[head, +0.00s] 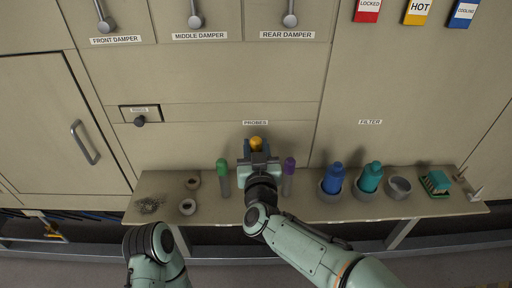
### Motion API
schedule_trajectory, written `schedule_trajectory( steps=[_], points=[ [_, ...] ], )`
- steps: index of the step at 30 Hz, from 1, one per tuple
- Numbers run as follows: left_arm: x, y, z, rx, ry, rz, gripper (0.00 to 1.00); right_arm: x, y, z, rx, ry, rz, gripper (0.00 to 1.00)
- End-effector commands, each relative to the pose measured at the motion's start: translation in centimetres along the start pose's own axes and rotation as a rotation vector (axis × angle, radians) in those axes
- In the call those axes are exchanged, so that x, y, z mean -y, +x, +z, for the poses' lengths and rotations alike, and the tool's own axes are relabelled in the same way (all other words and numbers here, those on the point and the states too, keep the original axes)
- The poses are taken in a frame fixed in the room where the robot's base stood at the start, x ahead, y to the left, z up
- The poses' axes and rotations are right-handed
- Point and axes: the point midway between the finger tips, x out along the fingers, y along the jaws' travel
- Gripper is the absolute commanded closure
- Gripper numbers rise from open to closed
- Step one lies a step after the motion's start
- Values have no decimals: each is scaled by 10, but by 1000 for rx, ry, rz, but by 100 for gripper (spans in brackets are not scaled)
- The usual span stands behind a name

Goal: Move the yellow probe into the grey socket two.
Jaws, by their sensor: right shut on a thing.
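The yellow probe (256,142) shows only its rounded yellow top, at the shelf under the PROBES label. My right gripper (258,158) is shut on it, and the gripper and wrist hide the probe's lower part. A green-topped probe (222,168) stands upright to the left of my right gripper, and a purple-topped probe (289,166) stands to its right. No socket carries a number that I can read, so I cannot tell which is grey socket two; whatever lies under my right gripper is hidden. My left arm shows at the bottom left, but its gripper is not visible.
The shelf (330,212) also holds two small cups (192,183) (187,206), a dark granular pile (150,204), a blue bottle (333,176), a teal bottle (370,176), an empty grey cup (399,187) and a green brush-like block (436,183). The furnace wall (220,90) rises behind.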

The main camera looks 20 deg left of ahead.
Motion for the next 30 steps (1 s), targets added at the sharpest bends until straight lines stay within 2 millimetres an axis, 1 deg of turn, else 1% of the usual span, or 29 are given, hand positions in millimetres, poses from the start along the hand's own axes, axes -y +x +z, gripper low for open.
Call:
schedule_trajectory(
  steps=[3, 15, 26, 30],
  points=[
    [2, 5, 0, 2, -1, -1, 57, 0, 0, 7, 0, 0, 0, 97],
    [6, 17, -1, 5, -2, -2, 57, 0, 0, 24, 0, 1, 0, 97],
    [6, 19, -2, 5, -2, -3, 57, 0, 0, 25, 0, 1, 0, 97],
    [7, 21, -2, 4, -3, -3, 57, 0, 0, 29, 0, 0, 0, 97]
  ],
)
